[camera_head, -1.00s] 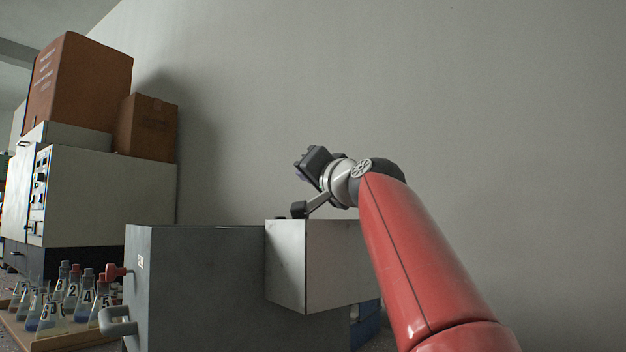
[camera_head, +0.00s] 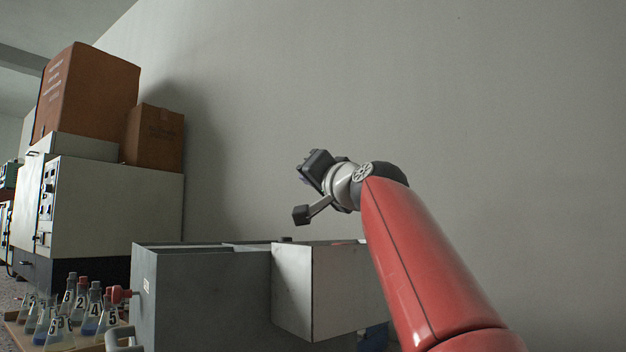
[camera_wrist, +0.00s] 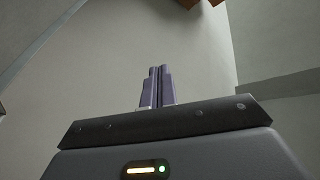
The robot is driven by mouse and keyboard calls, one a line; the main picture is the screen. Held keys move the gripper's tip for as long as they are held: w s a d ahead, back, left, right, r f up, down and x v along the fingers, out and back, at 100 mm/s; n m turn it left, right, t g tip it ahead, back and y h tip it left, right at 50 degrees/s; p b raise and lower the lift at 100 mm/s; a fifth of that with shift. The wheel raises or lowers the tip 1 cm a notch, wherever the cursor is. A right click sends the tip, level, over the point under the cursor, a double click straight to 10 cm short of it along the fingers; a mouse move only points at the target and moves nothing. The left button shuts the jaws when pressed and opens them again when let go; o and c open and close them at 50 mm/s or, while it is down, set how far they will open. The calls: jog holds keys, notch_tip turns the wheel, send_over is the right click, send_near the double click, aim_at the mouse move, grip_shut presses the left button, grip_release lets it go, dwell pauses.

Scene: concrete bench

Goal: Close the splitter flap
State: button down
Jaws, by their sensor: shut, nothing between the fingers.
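The grey metal box (camera_head: 200,300), which looks like the splitter, stands on the bench in the head view, with a lighter box-shaped part (camera_head: 325,290) on its right side. Its top shows light plates and a gap, seen at a low angle. I cannot tell which part is the flap or how far it stands open. My gripper (camera_head: 304,177) is in the air above the box, pointing up and left, touching nothing. In the wrist view its two purple fingers (camera_wrist: 157,88) are together and empty.
Numbered flasks (camera_head: 75,305) stand on a wooden tray left of the box. A white cabinet (camera_head: 110,215) with brown cartons (camera_head: 90,95) stands behind left. The wall is bare.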

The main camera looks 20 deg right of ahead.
jog(key=b+v, duration=0.1)
jog(key=v, duration=0.2)
jog(key=d+b+v, duration=0.1)
jog(key=b+v, duration=0.2)
jog(key=v, duration=0.2)
jog(key=shift+s+d+f, duration=0.1)
jog(key=shift+s+d, duration=0.05)
jog(key=shift+d, duration=0.2)
jog(key=shift+s+d+b, duration=0.2)
jog(key=shift+s+b, duration=0.1)
jog(key=shift+s, duration=0.15)
